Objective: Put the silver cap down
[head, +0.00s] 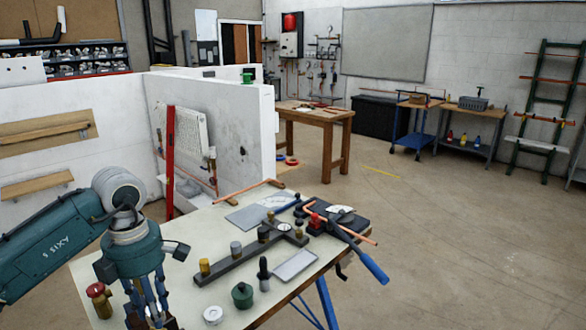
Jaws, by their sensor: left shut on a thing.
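My left gripper (152,317) points down over the near left part of the worktable (130,250). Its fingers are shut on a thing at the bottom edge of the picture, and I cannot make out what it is. A pale silver round piece (213,315) lies on the table to the right of the gripper, apart from it. A grey cylinder (236,248) stands by the dark bar (238,260). I cannot tell which of these, if either, is the silver cap. My right gripper is not in view.
Near the gripper are a brass valve with a red top (99,299), a green knob-like piece (242,295) and a black-topped bottle (263,274). A shallow pale tray (295,265) and a blue-handled bender (372,267) lie to the right. A white partition (258,130) stands behind.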

